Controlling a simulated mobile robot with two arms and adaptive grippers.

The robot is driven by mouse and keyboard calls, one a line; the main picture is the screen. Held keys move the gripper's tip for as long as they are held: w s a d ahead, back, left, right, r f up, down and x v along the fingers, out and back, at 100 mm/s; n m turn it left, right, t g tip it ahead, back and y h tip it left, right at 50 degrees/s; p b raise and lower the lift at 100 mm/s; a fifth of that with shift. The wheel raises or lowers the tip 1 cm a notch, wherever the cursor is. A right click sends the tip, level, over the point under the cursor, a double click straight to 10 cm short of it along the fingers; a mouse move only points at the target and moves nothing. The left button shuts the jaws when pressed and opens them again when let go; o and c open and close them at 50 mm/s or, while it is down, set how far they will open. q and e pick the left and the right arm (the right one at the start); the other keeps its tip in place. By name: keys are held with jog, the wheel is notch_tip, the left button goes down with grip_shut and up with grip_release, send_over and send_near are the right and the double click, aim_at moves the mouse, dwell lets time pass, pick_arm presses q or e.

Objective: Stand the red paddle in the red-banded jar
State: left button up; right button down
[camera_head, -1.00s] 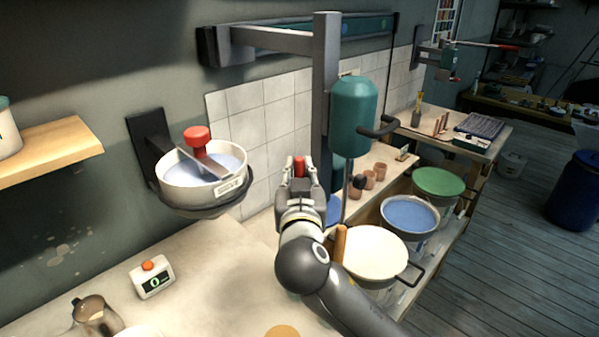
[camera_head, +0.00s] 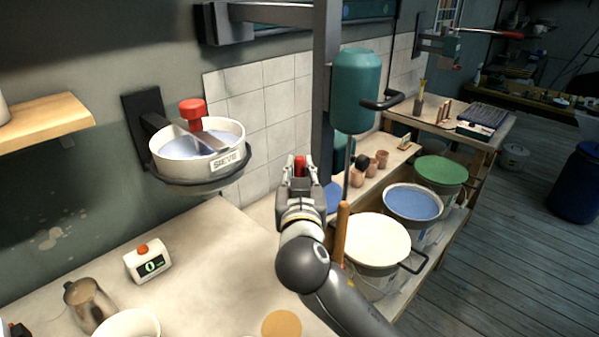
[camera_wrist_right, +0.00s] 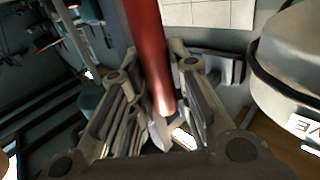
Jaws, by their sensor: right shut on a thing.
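My right gripper (camera_head: 299,172) is shut on the red paddle, whose red end (camera_head: 300,163) shows between the fingers in the head view. In the right wrist view the paddle's red shaft (camera_wrist_right: 150,55) runs from the top edge down between the fingers. The rest of the paddle is out of frame or hidden. The gripper is in front of the tiled wall, right of the sieve and left of the hanging green cylinder. I cannot pick out a red-banded jar in either view. My left gripper does not show.
A sieve bowl (camera_head: 172,172) is mounted on the wall, and a green cylinder (camera_head: 356,85) hangs beside a post. Buckets with white (camera_head: 374,236), blue (camera_head: 413,202) and green (camera_head: 441,170) tops stand at right. A timer (camera_head: 147,262), jug (camera_head: 88,300) and bowl (camera_head: 128,324) occupy the front-left worktop.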

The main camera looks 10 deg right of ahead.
jog(key=c, duration=1.3)
grip_release()
jog(key=shift+o, duration=0.2)
jog(key=v, duration=1.2)
